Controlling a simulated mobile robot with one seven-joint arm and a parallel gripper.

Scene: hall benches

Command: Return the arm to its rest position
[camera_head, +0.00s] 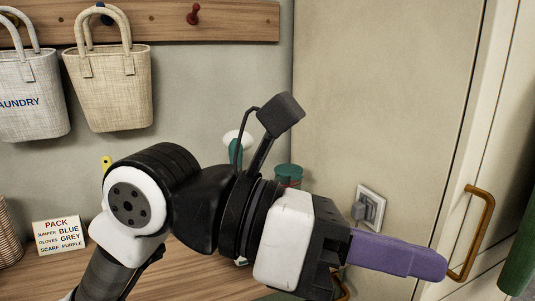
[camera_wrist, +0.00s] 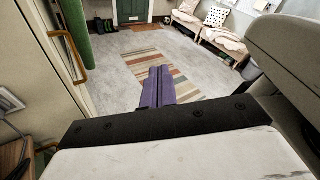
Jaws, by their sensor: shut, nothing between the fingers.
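My gripper (camera_head: 425,262) has purple fingers and points to the right in the head view, in front of the cream door and its brass handle. In the wrist view my gripper (camera_wrist: 159,72) shows its two purple fingers pressed together with nothing between them, over the striped rug in the background. My arm bends across the middle of the head view above the wooden bench and hides part of the bench top.
A wooden bench top (camera_head: 205,275) holds a packing card (camera_head: 60,232) and a green-lidded thing (camera_head: 289,171). Two woven bags (camera_head: 108,88) hang from a peg rail (camera_head: 235,20). A brass handle (camera_head: 478,228) is close to the fingers. A striped rug (camera_wrist: 190,85) lies on open floor.

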